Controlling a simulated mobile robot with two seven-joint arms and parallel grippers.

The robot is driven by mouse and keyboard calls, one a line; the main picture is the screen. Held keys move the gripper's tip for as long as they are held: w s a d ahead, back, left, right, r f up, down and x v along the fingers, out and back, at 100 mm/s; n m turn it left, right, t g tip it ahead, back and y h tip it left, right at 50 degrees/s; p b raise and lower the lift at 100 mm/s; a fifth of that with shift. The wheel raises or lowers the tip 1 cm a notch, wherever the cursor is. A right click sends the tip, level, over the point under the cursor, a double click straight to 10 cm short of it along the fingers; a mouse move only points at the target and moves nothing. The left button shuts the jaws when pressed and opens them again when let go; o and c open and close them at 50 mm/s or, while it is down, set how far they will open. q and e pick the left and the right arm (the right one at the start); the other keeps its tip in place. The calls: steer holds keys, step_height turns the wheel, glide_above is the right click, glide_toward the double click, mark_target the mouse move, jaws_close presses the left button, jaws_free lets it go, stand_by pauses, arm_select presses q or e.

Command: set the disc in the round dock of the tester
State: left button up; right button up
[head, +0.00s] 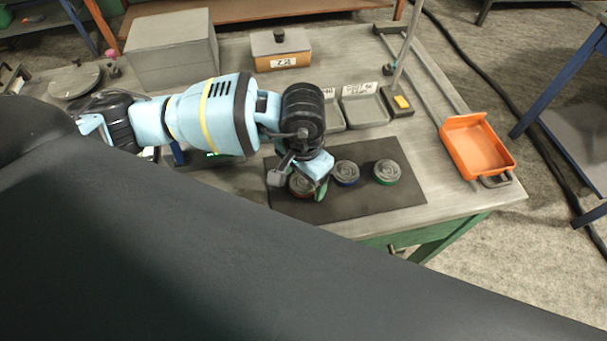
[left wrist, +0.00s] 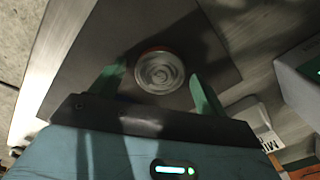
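A grey disc with a reddish rim (head: 300,186) lies on the dark mat (head: 345,208), partly hidden by my left gripper in the head view. In the left wrist view this disc (left wrist: 159,72) lies flat between the fingers, with room on both sides. My left gripper (head: 318,188) is open above it; its green fingers also show in the left wrist view (left wrist: 158,80). A device with a small green light (head: 217,154), perhaps the tester, is mostly hidden behind my left arm. Its round dock cannot be made out. My right gripper is out of view.
A blue-rimmed disc (head: 346,173) and a green-rimmed disc (head: 387,172) lie on the mat. Labelled trays (head: 363,110) stand behind. A grey box (head: 172,50), a labelled box (head: 281,50) and an orange bin (head: 474,147) edge the table. The mat's right part is free.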

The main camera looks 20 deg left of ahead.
mark_target(304, 182)
arm_select(q)
steer(key=shift+r, duration=0.1)
steer(key=shift+r, duration=0.3)
steer(key=shift+o, duration=0.2)
step_height(304, 182, up, 12)
steer(key=shift+f, duration=0.2)
steer(key=shift+o, duration=0.3)
